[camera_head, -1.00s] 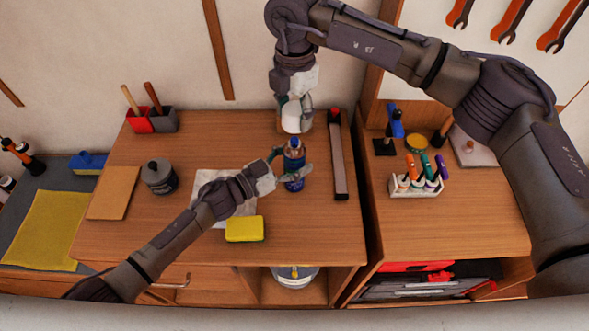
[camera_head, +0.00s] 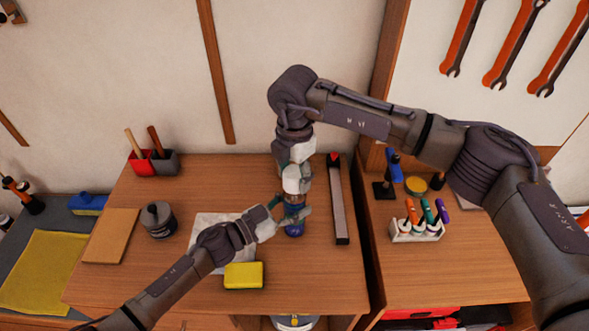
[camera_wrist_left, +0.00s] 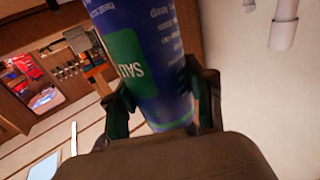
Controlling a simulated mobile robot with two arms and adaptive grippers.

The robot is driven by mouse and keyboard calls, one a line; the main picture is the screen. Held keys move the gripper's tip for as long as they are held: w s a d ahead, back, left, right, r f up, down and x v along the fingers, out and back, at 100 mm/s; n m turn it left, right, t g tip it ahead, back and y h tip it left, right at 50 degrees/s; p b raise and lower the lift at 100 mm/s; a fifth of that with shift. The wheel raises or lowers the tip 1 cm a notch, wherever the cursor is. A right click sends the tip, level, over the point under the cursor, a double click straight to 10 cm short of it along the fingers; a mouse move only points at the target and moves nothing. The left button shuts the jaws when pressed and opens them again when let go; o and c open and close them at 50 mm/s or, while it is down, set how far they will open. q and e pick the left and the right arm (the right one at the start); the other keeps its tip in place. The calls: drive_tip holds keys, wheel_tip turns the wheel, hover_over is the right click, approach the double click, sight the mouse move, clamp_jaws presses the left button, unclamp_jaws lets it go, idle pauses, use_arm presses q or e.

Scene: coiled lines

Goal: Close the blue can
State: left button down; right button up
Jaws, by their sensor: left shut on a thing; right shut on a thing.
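The blue can (camera_head: 294,230) stands upright over the wooden workbench, near the middle of the head view. My left gripper (camera_head: 291,213) is shut around its side from the left. In the left wrist view the can (camera_wrist_left: 150,50) fills the space between the fingers, showing blue print and a green label. My right gripper (camera_head: 297,184) comes down from above, shut on a white cap (camera_head: 291,181). The cap is directly over the can's top. The can's top is hidden, so I cannot tell whether cap and can touch.
A yellow sponge (camera_head: 243,275) and a pale cloth (camera_head: 205,228) lie to the left of the can. A grey jar (camera_head: 158,220) stands further left. A long dark-and-grey bar (camera_head: 338,205) lies close to the right. A marker rack (camera_head: 415,231) stands on the right bench.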

idle(0.5)
drive_tip(key=shift+f, duration=0.85)
drive_tip(key=shift+f, duration=0.55)
drive_tip(key=o, duration=0.8)
drive_tip(key=shift+o, duration=0.2)
wheel_tip(320, 180, up, 12)
drive_tip(key=shift+f, duration=0.1)
